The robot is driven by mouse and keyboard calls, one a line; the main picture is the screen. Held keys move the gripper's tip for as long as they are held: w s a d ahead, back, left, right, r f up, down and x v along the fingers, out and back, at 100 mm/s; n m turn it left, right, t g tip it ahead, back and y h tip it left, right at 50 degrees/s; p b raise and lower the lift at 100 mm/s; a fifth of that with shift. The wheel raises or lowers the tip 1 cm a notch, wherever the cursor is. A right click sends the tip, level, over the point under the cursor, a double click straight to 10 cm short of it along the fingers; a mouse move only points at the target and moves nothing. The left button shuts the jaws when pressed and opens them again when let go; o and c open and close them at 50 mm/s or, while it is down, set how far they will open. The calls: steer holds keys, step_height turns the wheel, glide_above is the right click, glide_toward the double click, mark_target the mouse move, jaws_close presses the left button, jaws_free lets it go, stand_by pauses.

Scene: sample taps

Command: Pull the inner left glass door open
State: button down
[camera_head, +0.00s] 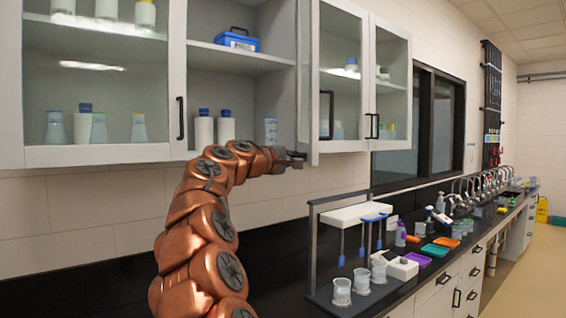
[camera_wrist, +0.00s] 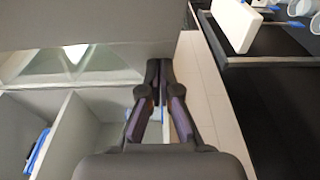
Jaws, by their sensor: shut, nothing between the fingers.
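The white wall cabinet has a closed glass door (camera_head: 95,95) at the far left. To its right, one bay (camera_head: 240,85) stands uncovered. The inner left glass door (camera_head: 308,95) appears swung outward at that bay's right side, seen at a steep angle. A dark handle (camera_head: 326,115) shows just right of its frame, apparently the door's own. My gripper (camera_head: 297,158) is at the bay's lower right corner, close to the door's lower edge; contact is unclear. In the wrist view, my gripper (camera_wrist: 159,70) has its fingers together and empty, beside a pale panel.
Bottles (camera_head: 213,128) and a blue box (camera_head: 238,40) stand on the bay's shelves. More glass doors (camera_head: 391,75) are to the right. The black counter (camera_head: 415,285) below carries a rack (camera_head: 355,213), beakers (camera_head: 341,291) and a row of taps (camera_head: 480,190).

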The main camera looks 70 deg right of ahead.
mark_target(308, 158)
steer(key=shift+s+d+n+t+h+b, duration=0.15)
steer(key=shift+s+d+t, duration=0.1)
steer(key=shift+s, duration=0.3)
steer(key=shift+s+d+n+t+h+b, duration=0.1)
steer(key=shift+s+n+t, duration=0.1)
steer(key=shift+s, duration=0.3)
steer(key=shift+s+d+n+t+h+b, duration=0.15)
steer(key=shift+s+d+t, duration=0.1)
steer(key=shift+s, duration=0.3)
steer(key=s+d+n+t+p, duration=0.1)
steer(key=s+d+p, duration=0.3)
steer(key=s+d, duration=0.7)
steer(key=shift+s+d+n+t, duration=0.15)
steer(key=shift+s+n+t, duration=0.5)
steer(key=shift+s, duration=1.4)
steer(key=shift+m+t, duration=0.25)
steer(key=a+b, duration=0.6)
steer(key=a, duration=0.7)
steer(key=shift+a, duration=0.1)
